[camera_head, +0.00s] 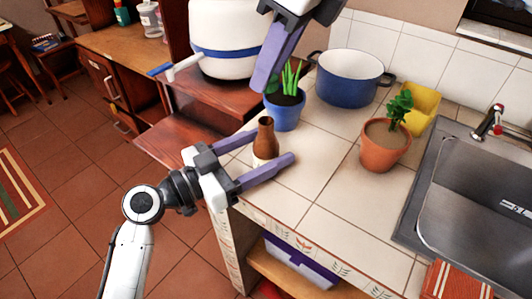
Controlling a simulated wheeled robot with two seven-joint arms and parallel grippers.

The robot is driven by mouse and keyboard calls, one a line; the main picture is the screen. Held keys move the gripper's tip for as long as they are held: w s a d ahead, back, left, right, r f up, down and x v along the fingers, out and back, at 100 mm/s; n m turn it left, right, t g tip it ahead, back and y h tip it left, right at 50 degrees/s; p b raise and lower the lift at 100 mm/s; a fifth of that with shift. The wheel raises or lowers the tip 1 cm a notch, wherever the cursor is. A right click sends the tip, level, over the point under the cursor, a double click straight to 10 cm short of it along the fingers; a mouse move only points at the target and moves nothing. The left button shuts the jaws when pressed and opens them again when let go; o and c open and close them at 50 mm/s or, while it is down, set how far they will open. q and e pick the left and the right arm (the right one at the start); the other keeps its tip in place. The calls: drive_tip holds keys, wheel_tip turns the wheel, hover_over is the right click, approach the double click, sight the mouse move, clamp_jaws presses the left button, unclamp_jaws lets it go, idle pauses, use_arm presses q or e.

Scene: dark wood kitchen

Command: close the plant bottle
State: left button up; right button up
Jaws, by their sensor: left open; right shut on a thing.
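A small brown bottle (266,138) with a pale lower part stands upright on the tiled counter near its left edge. No cap shows on its narrow top. My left gripper (269,148) is open, with its two purple fingers on either side of the bottle. I cannot tell whether they touch it. My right gripper (263,82) hangs above and behind the bottle, near the plant in the blue pot. Its fingers are together on something that I cannot make out.
A blue pot with a spiky plant (285,112) stands just behind the bottle. A blue and white cooking pot (350,80), a terracotta pot (384,150) and a yellow container (423,108) stand farther right. A sink (470,190) is at the right. The counter's front middle is clear.

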use_arm(q)
clamp_jaws()
use_arm(e)
hover_over(263, 120)
drive_tip(key=d, duration=0.1)
drive_tip(key=shift+s+f, duration=0.15)
drive_tip(key=shift+f, duration=1.1)
drive_tip(key=shift+s+f, duration=0.15)
drive_tip(key=shift+f, duration=1.05)
drive_tip(key=shift+f, duration=0.1)
drive_tip(key=shift+f, duration=0.8)
drive_tip(key=shift+f, duration=0.55)
